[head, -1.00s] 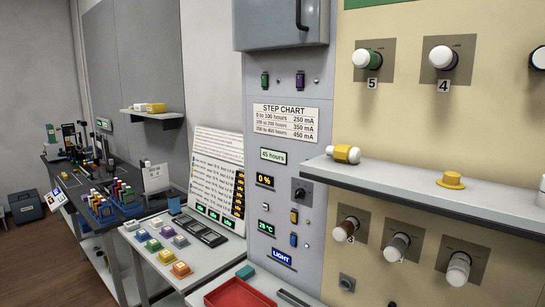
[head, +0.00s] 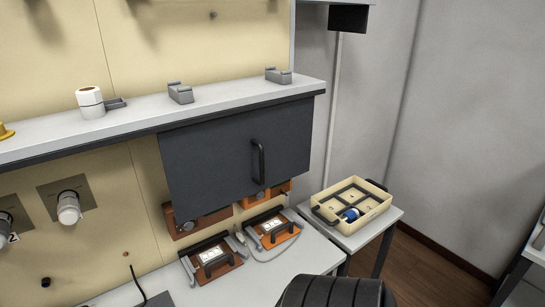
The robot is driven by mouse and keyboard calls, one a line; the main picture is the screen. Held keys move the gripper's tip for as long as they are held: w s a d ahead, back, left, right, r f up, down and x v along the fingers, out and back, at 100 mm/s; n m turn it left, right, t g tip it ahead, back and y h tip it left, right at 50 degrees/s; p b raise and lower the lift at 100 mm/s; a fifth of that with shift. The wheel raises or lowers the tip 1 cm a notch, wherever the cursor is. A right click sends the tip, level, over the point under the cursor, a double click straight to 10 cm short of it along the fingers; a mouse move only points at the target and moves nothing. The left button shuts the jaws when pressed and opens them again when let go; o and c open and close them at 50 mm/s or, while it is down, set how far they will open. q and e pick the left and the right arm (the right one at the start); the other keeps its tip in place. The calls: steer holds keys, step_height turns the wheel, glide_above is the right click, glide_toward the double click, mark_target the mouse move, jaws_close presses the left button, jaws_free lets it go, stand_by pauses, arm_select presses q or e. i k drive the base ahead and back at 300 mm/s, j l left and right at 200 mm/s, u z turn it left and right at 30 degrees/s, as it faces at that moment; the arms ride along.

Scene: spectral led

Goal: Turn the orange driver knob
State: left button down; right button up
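An orange panel (head: 284,187) is on the wall below a dark grey cover (head: 215,155), which hides its upper part. A small round grey knob (head: 261,196) shows on that panel, just under the cover's lower edge. A brown panel (head: 224,214) with a similar knob (head: 190,226) is to its left, also partly covered. Neither of my grippers is in view; a black rounded part, likely mine, shows at the bottom edge.
The cover has a black vertical handle (head: 259,161). A shelf (head: 145,118) above holds a white cylinder (head: 90,102) and grey holders (head: 180,93). A cream tray (head: 380,211) with a blue item stands on a side table at right. The bench front (head: 250,284) is mostly clear.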

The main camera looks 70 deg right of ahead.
mark_target(260, 195)
steer(key=z, duration=1.6)
steer(key=k+l+z, duration=0.1)
steer(key=k+z, duration=0.15)
steer(key=k+l+z, duration=0.25)
steer(key=j, duration=0.1)
